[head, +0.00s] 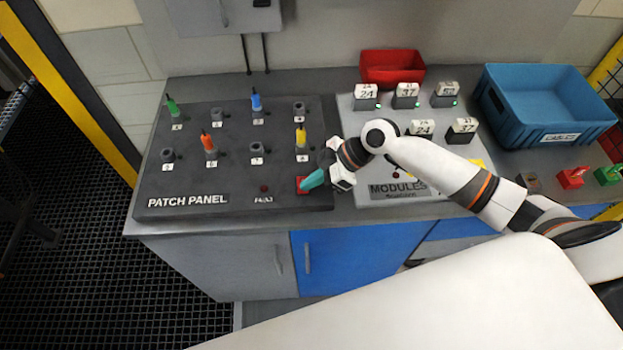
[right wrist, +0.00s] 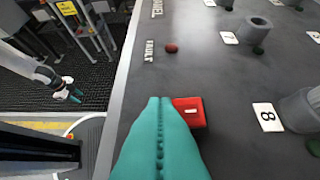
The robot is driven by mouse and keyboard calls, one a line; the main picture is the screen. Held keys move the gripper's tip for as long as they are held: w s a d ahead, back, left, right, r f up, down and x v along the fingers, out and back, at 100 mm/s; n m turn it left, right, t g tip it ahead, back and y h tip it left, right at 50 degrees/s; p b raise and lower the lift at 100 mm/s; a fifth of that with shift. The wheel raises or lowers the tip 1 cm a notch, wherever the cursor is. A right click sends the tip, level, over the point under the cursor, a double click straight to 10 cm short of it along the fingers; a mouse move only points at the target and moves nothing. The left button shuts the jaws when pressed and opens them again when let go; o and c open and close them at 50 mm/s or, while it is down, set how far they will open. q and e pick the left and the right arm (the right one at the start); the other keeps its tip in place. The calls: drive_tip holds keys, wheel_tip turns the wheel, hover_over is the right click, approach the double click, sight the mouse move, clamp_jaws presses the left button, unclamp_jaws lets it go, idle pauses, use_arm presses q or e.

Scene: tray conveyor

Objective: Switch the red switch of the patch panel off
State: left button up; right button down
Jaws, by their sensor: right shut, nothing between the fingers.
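The patch panel (head: 235,180) is a dark sloped board at the left of the bench in the head view. Its red switch (head: 301,184) is near the lower right corner; in the right wrist view the red switch (right wrist: 192,115) shows a small white mark and is partly covered by my fingers. My right gripper (head: 313,180) is shut and empty, its teal fingertips at the switch. In the right wrist view the right gripper's tips (right wrist: 160,100) lie beside or over its left edge; contact cannot be told. My left gripper (right wrist: 74,94) shows small in that view, away from the panel.
Green, orange, blue and yellow plugs (head: 301,136) stand on the panel among grey sockets. A small red fault lamp (head: 264,188) is left of the switch. The modules board (head: 372,197), a red bin (head: 392,68) and a blue crate (head: 550,105) stand to the right.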

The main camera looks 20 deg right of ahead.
drive_tip(key=shift+w+d, duration=0.1)
drive_tip(key=shift+w, duration=0.05)
drive_tip(key=shift+w+d+r+b, duration=0.15)
drive_tip(key=shift+w+b, duration=0.15)
drive_tip(key=shift+w, duration=0.35)
